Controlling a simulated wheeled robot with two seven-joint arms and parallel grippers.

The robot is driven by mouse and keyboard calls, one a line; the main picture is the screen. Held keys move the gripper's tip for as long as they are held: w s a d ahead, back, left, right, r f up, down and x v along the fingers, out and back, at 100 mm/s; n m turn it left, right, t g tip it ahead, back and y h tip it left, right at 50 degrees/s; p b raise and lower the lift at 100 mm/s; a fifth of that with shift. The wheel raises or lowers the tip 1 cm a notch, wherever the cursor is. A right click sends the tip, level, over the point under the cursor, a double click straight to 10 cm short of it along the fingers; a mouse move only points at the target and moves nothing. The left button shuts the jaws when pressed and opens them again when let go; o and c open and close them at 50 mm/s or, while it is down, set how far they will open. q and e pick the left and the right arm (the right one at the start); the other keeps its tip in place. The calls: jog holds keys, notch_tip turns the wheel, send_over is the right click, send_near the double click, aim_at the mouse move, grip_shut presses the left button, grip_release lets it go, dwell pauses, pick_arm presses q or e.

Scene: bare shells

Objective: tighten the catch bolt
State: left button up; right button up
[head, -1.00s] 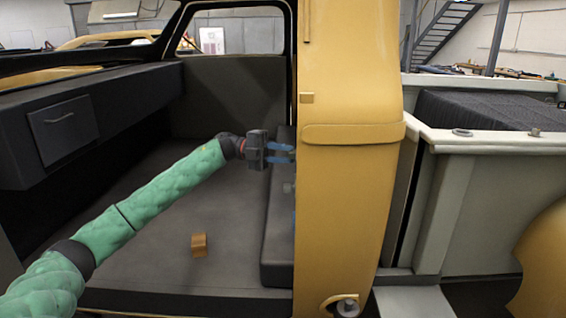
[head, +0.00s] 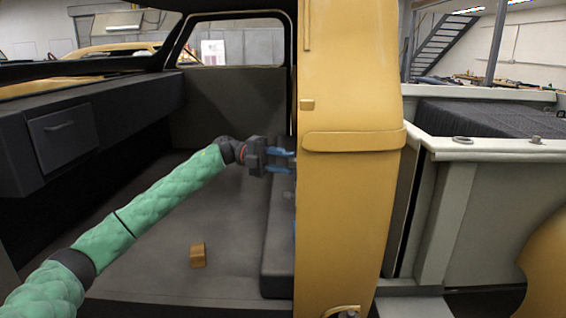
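My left gripper (head: 282,161) is inside the yellow vehicle's cab, just left of the yellow door pillar (head: 348,210). Its two blue fingers are apart with a gap between them, and nothing shows in the gap. The fingertips reach close to the pillar's edge; whether they touch anything behind it I cannot tell. A small bolt (head: 536,140) stands on the pale bed rail at the right, far from the gripper. I cannot tell whether it is the catch bolt. My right gripper is not in view.
A dark seat cushion (head: 279,240) stands below the gripper, beside the pillar. A small tan block (head: 198,255) sits on the cab floor (head: 150,280). A ring (head: 462,140) lies on the bed rail (head: 490,150). The cab floor around the block is clear.

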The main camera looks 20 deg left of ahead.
pick_arm(q)
jog(key=shift+o, duration=0.3)
jog(key=shift+a, duration=0.1)
jog(key=a, duration=0.7)
jog(key=shift+w+a+b, duration=0.3)
jog(key=shift+w+b, duration=0.15)
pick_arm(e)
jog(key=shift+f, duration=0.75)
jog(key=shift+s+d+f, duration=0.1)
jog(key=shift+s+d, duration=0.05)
